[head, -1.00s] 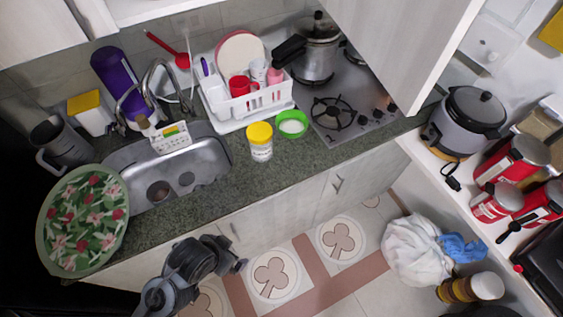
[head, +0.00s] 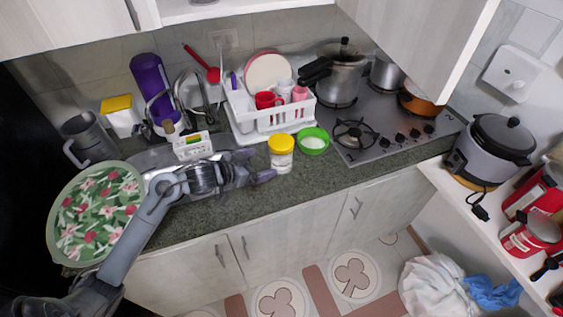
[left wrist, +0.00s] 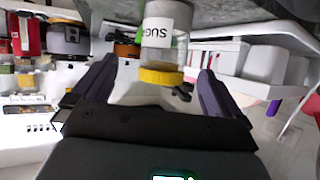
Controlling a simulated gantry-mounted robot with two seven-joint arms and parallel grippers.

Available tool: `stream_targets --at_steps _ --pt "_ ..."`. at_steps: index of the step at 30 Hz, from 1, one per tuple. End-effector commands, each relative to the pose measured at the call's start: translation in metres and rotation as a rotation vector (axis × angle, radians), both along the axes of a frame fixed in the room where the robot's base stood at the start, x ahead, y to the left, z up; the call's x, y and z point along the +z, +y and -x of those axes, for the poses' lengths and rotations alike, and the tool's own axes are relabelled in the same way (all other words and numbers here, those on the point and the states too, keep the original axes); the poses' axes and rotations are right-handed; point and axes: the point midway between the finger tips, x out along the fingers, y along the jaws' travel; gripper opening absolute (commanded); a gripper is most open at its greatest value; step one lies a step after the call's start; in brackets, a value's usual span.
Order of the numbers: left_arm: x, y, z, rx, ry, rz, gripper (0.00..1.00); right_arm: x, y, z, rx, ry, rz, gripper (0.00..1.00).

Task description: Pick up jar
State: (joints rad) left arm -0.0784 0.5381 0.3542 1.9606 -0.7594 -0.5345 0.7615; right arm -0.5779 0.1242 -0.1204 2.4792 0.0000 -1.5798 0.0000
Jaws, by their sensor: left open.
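The jar (head: 281,158) is clear with a yellow lid and stands upright on the counter, left of the green bowl. In the left wrist view the jar (left wrist: 160,38) appears upside down, with a white label reading "SUG". My left gripper (head: 257,165) is open and empty, just left of the jar, its fingers pointing toward it. In the left wrist view the jar shows ahead of the fingers, between their tips. I cannot tell whether the tips reach beside it. My right gripper is not in view.
A green bowl (head: 314,141) stands close to the jar's right. A white dish rack (head: 270,122) is behind it, and the stove (head: 385,125) is farther right. A floral tray (head: 97,212) lies at left. Counter in front of the jar is clear.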

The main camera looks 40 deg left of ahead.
Motion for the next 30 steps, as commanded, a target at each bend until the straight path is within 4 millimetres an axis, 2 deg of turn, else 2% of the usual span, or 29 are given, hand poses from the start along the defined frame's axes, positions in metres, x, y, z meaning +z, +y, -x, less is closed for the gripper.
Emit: stream_targets --at_steps 1,5,12,23,30 --pt "0.004 0.006 -0.005 -0.010 -0.015 0.017 1.00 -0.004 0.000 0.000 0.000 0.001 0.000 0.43" --pt "0.011 0.012 -0.016 -0.025 -0.033 0.050 1.00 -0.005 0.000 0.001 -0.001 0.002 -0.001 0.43" --pt "0.001 0.007 -0.046 -0.026 -0.034 0.056 1.00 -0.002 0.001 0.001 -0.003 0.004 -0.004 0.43" --pt "-0.007 0.002 -0.068 -0.026 -0.034 0.054 1.00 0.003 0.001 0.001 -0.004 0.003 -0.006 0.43" --pt "-0.016 -0.003 -0.096 -0.026 -0.034 0.054 1.00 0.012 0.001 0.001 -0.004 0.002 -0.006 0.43"
